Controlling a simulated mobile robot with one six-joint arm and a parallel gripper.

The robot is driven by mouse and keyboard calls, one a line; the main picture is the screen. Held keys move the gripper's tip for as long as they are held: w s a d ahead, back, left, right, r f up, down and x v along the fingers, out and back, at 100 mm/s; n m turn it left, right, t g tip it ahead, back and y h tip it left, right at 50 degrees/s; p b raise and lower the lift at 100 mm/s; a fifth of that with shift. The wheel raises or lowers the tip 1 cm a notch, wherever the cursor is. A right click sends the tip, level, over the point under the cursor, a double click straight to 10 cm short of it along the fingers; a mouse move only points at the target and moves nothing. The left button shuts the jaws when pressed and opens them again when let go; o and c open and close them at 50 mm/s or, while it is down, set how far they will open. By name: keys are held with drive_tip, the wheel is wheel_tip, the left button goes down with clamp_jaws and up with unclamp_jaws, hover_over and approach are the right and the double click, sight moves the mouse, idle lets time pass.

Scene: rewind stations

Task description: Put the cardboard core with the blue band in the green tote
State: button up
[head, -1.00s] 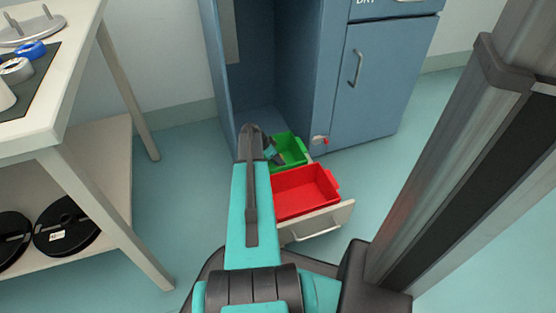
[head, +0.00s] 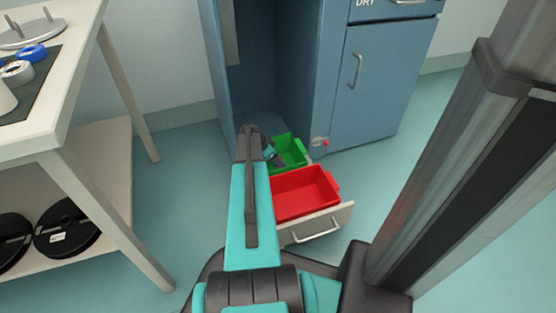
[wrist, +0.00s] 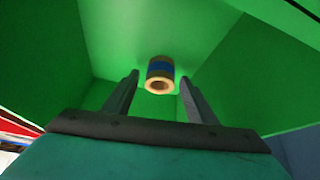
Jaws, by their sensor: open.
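The cardboard core with the blue band (wrist: 160,76) is inside the green tote in the wrist view, by its inner walls, with its open end facing the camera. My gripper (wrist: 160,82) is open, its two fingers apart on either side of the core in the picture. I cannot tell whether either finger touches it. The green tote (wrist: 220,60) fills most of the wrist view. In the head view the green tote (head: 292,148) sits in the pulled-out drawer, partly hidden by my arm, and the core cannot be made out there.
A red tote (head: 305,192) sits in front of the green one in the open drawer (head: 325,222). A blue cabinet (head: 375,85) stands behind. A white table (head: 60,110) at the left holds a blue-coloured roll and a grey-white roll; black spools (head: 66,228) lie on its shelf.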

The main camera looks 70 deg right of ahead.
drive_tip(key=p+v, duration=0.4)
drive_tip(key=v, duration=0.7)
drive_tip(key=shift+r+p, duration=0.15)
drive_tip(key=shift+p, duration=0.2)
idle(0.3)
